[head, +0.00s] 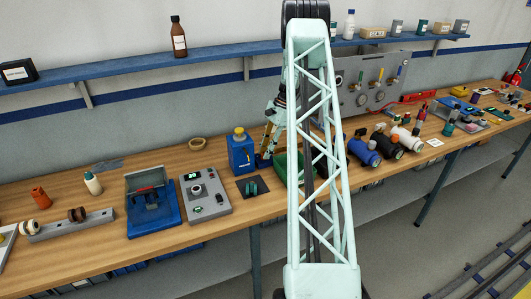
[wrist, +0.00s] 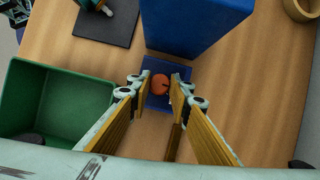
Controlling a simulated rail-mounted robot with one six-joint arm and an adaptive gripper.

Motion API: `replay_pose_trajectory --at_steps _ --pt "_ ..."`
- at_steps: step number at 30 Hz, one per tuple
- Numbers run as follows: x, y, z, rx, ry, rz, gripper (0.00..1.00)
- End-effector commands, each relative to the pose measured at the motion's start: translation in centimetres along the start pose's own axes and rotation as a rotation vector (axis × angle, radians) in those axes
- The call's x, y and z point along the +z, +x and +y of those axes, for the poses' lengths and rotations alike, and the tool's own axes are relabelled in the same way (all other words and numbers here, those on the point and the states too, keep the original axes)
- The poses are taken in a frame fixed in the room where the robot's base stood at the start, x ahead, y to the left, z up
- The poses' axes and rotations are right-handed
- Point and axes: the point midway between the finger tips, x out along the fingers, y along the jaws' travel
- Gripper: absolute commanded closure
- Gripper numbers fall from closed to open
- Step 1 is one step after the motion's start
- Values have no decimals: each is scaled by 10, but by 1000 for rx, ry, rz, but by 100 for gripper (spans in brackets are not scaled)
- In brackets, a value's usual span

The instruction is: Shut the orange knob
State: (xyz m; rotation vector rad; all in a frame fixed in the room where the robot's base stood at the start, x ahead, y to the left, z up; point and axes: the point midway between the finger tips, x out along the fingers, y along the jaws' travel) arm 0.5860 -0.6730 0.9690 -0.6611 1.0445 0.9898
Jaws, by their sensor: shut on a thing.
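The orange knob (wrist: 160,83) sits at the foot of a tall blue container (wrist: 195,25), over a small blue base, in the wrist view. My gripper (wrist: 160,90) has one finger on each side of the knob and is shut on it. In the head view the blue container (head: 241,155) with a yellow cap stands upright on the bench, and my gripper (head: 264,160) is low at its right side. The knob is hidden in the head view.
A green bin (wrist: 58,90) stands close to my gripper, at the left in the wrist view. A dark mat (head: 252,188) with green pieces lies in front of the container. A wooden bowl (head: 197,143) is behind it. A grey control box (head: 205,192) stands to the left.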

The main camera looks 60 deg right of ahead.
Motion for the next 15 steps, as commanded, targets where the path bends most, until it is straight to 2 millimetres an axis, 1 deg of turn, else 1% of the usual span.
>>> replay_pose_trajectory --at_steps 3,15 --pt "1 1 -2 43 -105 0 92" --pt "2 2 -4 182 -437 -1 92"
